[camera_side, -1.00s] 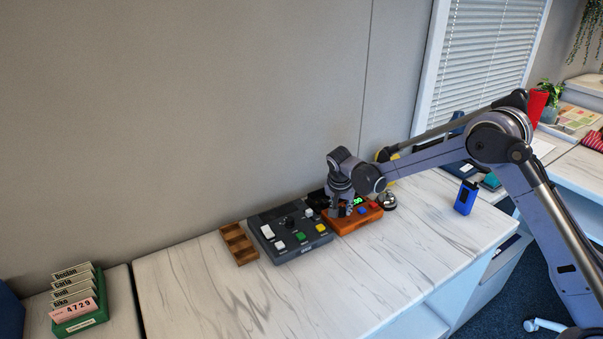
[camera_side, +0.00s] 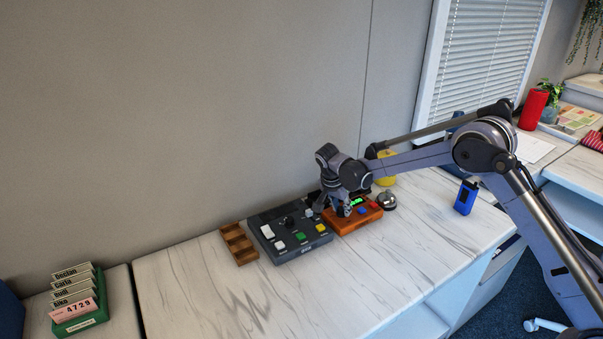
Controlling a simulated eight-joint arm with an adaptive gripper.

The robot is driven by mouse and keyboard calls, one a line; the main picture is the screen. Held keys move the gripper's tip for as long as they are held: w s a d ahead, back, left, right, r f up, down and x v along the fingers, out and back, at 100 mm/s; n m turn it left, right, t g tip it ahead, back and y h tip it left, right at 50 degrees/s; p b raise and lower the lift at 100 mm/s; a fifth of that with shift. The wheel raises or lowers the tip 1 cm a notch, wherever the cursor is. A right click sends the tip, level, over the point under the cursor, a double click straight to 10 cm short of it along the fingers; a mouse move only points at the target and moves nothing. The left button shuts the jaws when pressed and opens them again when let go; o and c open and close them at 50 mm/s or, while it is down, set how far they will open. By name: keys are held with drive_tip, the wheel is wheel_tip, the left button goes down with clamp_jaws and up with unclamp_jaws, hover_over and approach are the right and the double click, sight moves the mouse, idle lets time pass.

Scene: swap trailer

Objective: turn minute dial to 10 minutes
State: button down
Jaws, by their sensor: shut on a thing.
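An orange timer box (camera_side: 362,220) sits on the marble-topped desk, with a lit green display (camera_side: 357,201), a blue button (camera_side: 362,210) and a red button (camera_side: 374,205) on top. My gripper (camera_side: 343,211) points down at the left part of this box and is shut on the minute dial there. The dial is mostly hidden by the fingers, so its setting cannot be read. The digits on the display are too small to read.
A dark grey button panel (camera_side: 291,254) stands just left of the timer, with a wooden tray (camera_side: 237,244) beyond it. A bell (camera_side: 387,201) sits close on the right. A blue box (camera_side: 466,197) stands farther right. The front desk is clear.

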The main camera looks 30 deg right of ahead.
drive_tip(key=c, duration=1.1)
unclamp_jaws()
drive_tip(key=v, duration=1.2)
drive_tip(key=shift+d, duration=0.1)
